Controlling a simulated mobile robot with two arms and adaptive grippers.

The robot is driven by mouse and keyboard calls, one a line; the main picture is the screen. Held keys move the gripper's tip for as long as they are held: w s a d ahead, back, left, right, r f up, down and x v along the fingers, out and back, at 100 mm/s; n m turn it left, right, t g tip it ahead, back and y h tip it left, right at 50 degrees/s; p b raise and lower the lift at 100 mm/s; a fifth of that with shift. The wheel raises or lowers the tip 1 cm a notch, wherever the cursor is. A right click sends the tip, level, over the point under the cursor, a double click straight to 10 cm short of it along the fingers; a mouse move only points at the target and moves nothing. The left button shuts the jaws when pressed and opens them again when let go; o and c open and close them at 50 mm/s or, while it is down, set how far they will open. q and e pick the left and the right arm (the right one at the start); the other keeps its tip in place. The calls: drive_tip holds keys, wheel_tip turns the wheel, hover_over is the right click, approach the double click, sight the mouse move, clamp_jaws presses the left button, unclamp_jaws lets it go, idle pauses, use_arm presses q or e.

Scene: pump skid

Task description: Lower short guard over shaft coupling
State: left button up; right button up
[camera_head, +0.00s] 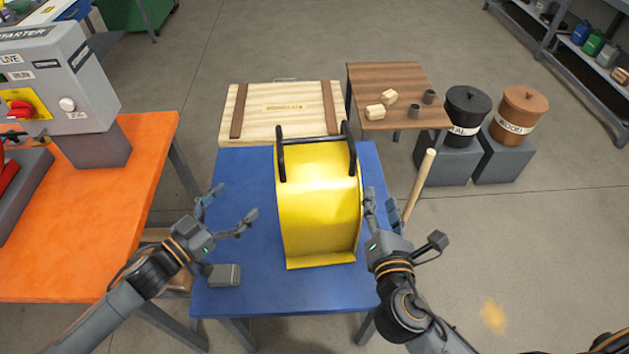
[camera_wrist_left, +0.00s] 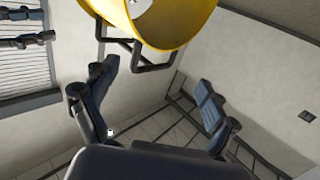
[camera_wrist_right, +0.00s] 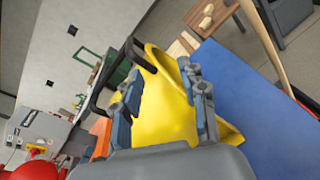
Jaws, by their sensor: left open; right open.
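The short guard is a yellow curved shell (camera_head: 318,200) with two black bar handles (camera_head: 282,158), standing on the blue table (camera_head: 235,178). In the left wrist view the guard's rim (camera_wrist_left: 180,32) shows at the top, with a black handle (camera_wrist_left: 152,66) below it. My left gripper (camera_head: 228,207) is open and empty, left of the guard and apart from it. My right gripper (camera_head: 382,203) is open, close beside the guard's right side. In the right wrist view the guard (camera_wrist_right: 165,105) shows between its fingers; I cannot tell whether they touch it. I cannot make out the shaft coupling.
An orange bench (camera_head: 90,220) with a grey starter box (camera_head: 65,80) stands left. A wooden crate (camera_head: 282,100) and a brown table (camera_head: 395,75) stand behind. Black (camera_head: 467,110) and brown (camera_head: 520,110) bins stand back right. A wooden pole (camera_head: 420,180) rises near my right gripper.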

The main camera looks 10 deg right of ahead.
sight(279, 174)
use_arm(q)
drive_tip(key=shift+s+a+r+m+g+h, duration=0.1)
drive_tip(key=shift+s+a+m+g+h, duration=0.15)
drive_tip(key=shift+a+m+g+h, duration=0.3)
drive_tip(key=shift+s+a+r+m+g+h, duration=0.1)
drive_tip(key=shift+s+a+m+g+h, duration=0.2)
drive_tip(key=shift+m+g+h, duration=0.3)
use_arm(e)
drive_tip(key=a+n, duration=0.1)
drive_tip(key=n, duration=0.1)
drive_tip(key=a+r+n+t+y, duration=0.1)
drive_tip(key=a+r+n+y, duration=0.1)
drive_tip(key=n, duration=0.1)
drive_tip(key=shift+w+n+t, duration=0.15)
drive_tip(key=shift+n+t, duration=0.15)
use_arm(q)
drive_tip(key=shift+w+d, duration=0.1)
drive_tip(key=shift+d, duration=0.05)
use_arm(e)
drive_tip(key=shift+w, duration=0.15)
use_arm(q)
drive_tip(key=x, duration=1.3)
drive_tip(key=shift+w+d, duration=0.15)
drive_tip(key=shift+d, duration=0.15)
use_arm(e)
drive_tip(key=w, duration=1.3)
drive_tip(key=shift+w+d+f, duration=0.1)
drive_tip(key=shift+w+d, duration=0.15)
drive_tip(key=shift+w, duration=0.05)
